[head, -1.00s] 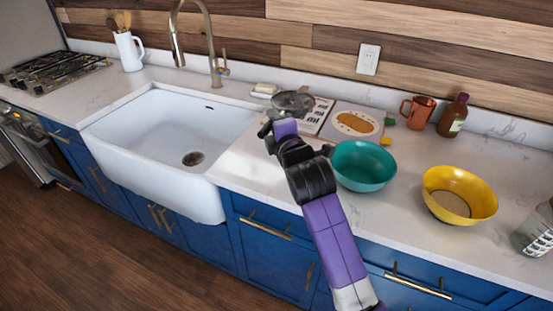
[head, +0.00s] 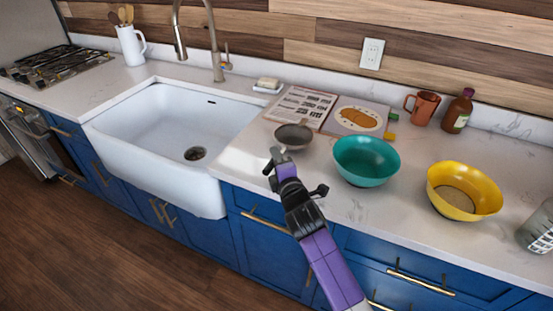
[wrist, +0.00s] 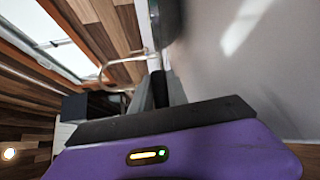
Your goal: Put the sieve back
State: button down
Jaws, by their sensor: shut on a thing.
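The sieve (head: 293,136) is a small round grey mesh bowl in the head view. It is left of the teal bowl (head: 366,162) and in front of the open cookbook, low over the counter; whether it touches the counter I cannot tell. My gripper (head: 277,157) is shut on the sieve on its near side; the handle is mostly hidden by the fingers. In the wrist view the fingers (wrist: 160,91) show with a dark, blurred part of the held thing above them. The yellow bowl (head: 465,191) holds something tan.
The open cookbook (head: 301,106) lies behind the sieve. The white sink (head: 150,120) is to the left, with a tap and a soap dish (head: 267,86) behind. A copper mug (head: 422,108), a brown bottle (head: 458,111) and a clear container (head: 537,232) stand right.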

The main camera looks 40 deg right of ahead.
jog(key=c, duration=1.3)
grip_release()
jog(key=shift+f, duration=0.1)
jog(key=shift+s+a, duration=0.1)
jog(key=shift+s, duration=0.05)
jog(key=b+v, duration=0.1)
jog(key=v, duration=1)
jog(key=shift+s+a, duration=0.15)
jog(key=shift+s, duration=0.2)
jog(key=s+a+f+m+y, duration=0.3)
jog(key=s+a, duration=0.4)
jog(key=s, duration=0.1)
jog(key=s+a+f+m+y, duration=0.2)
jog(key=s+a+f+y, duration=0.1)
jog(key=s+a, duration=0.35)
jog(key=s+a+r+m+y, duration=0.1)
jog(key=s+a+r+m, duration=0.1)
jog(key=s+m, duration=0.2)
jog(key=s+a+r+m+y, duration=0.1)
jog(key=s+a+r+m, duration=0.1)
jog(key=s, duration=0.9)
jog(key=shift+s+a+r+m, duration=0.35)
jog(key=shift+r+m, duration=0.3)
jog(key=shift+m, duration=0.55)
